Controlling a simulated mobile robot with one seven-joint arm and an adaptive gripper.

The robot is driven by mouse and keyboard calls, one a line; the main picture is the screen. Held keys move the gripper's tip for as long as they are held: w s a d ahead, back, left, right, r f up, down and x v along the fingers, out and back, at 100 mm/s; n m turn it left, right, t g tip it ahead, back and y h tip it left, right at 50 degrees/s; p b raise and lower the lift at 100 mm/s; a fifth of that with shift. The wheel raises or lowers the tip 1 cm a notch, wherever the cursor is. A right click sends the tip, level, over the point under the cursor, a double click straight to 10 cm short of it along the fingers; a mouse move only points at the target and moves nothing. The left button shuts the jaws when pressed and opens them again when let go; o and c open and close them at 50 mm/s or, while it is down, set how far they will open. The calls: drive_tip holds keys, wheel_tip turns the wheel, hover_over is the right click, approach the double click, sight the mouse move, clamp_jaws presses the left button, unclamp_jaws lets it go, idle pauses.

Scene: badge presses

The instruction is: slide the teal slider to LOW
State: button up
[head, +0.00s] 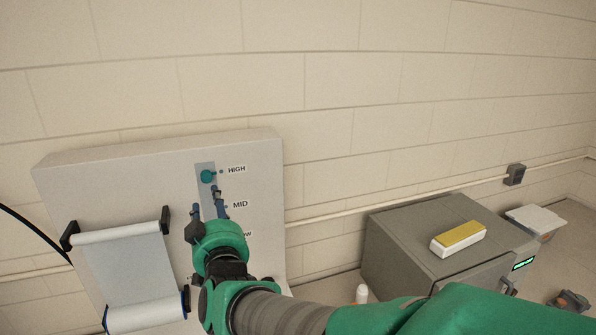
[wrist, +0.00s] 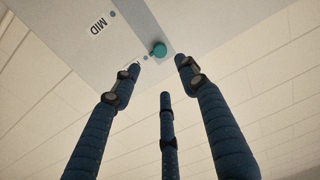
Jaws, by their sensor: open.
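The teal slider (head: 208,176) is a round knob at the top of a grey vertical track on a pale panel, level with the HIGH label (head: 236,169). The MID label (head: 240,204) is below it, and the LOW label (head: 244,234) is partly hidden behind my gripper. My gripper (head: 207,197) is open with its blue fingers just below the knob in the head view. In the wrist view the teal slider (wrist: 158,49) shows beyond the fingertips of my gripper (wrist: 157,77), between them and apart from them. Nothing is held.
A paper roll holder (head: 125,275) is on the panel's left side. A grey box (head: 400,245) with a yellow-topped white block (head: 458,239) stands at the right. A small white bottle (head: 362,293) stands near the box. The wall above is clear.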

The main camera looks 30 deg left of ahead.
sight(207, 179)
idle(0.4)
drive_tip(key=shift+p+x, duration=0.75)
drive_tip(key=shift+x, duration=6.1)
drive_tip(key=shift+c, duration=0.5)
clamp_jaws()
